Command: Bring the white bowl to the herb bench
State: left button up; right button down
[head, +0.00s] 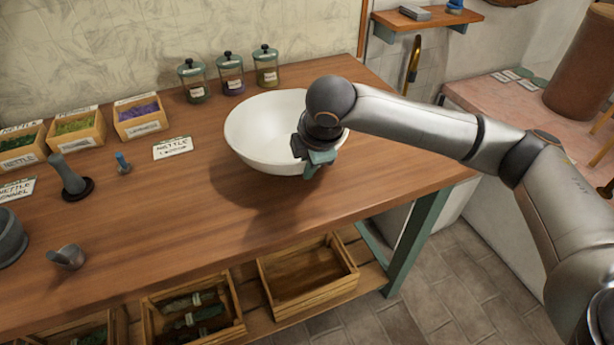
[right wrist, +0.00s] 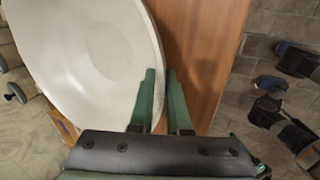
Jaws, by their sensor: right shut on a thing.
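The white bowl (head: 262,122) is at the right half of the wooden herb bench (head: 215,215), upright and empty. Its shadow falls on the wood to the lower left. I cannot tell for sure whether its base touches the top. My right gripper (head: 314,168) is shut on the bowl's near right rim. In the right wrist view the bowl (right wrist: 75,60) fills the left side, and its rim runs between the two green fingers of the gripper (right wrist: 164,95). My left gripper is not in view.
Lidded jars (head: 232,74) stand behind the bowl. Herb boxes (head: 141,117), a label card (head: 172,148), a pestle-like tool (head: 70,178) and a small metal cup (head: 67,257) are to the left. Crates (head: 308,275) sit on the shelf below.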

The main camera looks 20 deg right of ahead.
jog(key=shift+w+a+f, duration=0.1)
jog(key=shift+w+f, duration=0.05)
jog(key=shift+f, duration=1.35)
jog(key=c, duration=1.2)
grip_release()
jog(key=shift+f, duration=0.15)
jog(key=o, duration=0.3)
jog(key=p+v, duration=0.1)
jog(key=v, duration=1.1)
